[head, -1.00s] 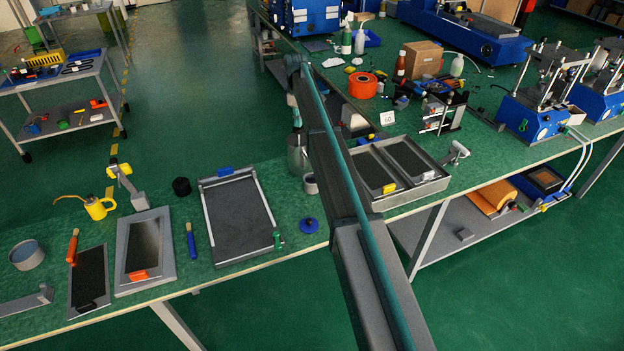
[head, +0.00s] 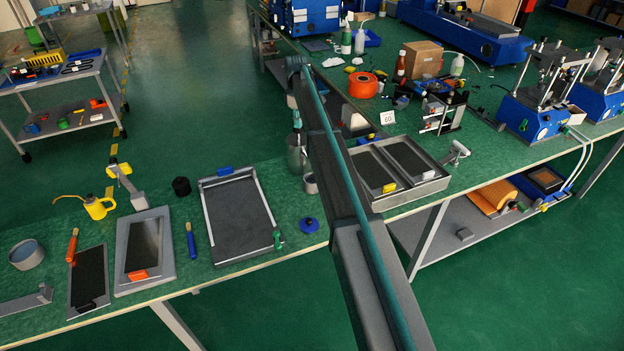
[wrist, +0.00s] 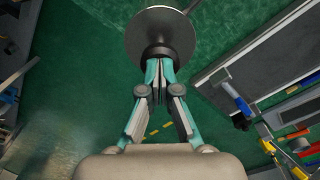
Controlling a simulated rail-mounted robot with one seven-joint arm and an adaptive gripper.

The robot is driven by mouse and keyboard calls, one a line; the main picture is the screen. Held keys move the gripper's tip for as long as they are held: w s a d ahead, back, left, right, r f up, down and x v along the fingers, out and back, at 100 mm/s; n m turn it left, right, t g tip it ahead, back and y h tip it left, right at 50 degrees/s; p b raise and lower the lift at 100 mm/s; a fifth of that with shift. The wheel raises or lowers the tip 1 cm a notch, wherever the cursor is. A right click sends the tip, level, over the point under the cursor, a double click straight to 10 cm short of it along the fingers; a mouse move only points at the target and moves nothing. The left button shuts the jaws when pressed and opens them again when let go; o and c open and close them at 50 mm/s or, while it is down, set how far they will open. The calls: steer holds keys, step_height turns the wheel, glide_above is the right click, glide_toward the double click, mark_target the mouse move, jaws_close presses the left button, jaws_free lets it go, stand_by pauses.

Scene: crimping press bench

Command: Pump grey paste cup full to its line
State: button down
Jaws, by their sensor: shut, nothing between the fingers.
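A small grey cup (head: 310,183) stands on the green bench, just left of my arm in the head view. Its fill level and line are too small to read. A metal can (head: 296,153) stands just behind it. In the wrist view a round grey dish-like top (wrist: 184,32) with a dark collar (wrist: 158,52) lies at my fingertips; it appears to be the top of this can. My gripper (wrist: 158,80) is shut and empty, its tips at the collar. I cannot tell whether they touch it. In the head view my gripper (head: 297,119) shows above the can.
A blue round-based item (head: 309,225) stands in front of the cup. A framed dark plate (head: 240,215) lies to the left, and a grey two-bay tray (head: 432,185) to the right of my arm. A black round piece (head: 181,187) stands further left.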

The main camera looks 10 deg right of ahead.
steer(key=shift+f, duration=0.9)
steer(key=shift+r+p, duration=0.4)
steer(key=shift+r, duration=1.1)
steer(key=shift+s, duration=0.1)
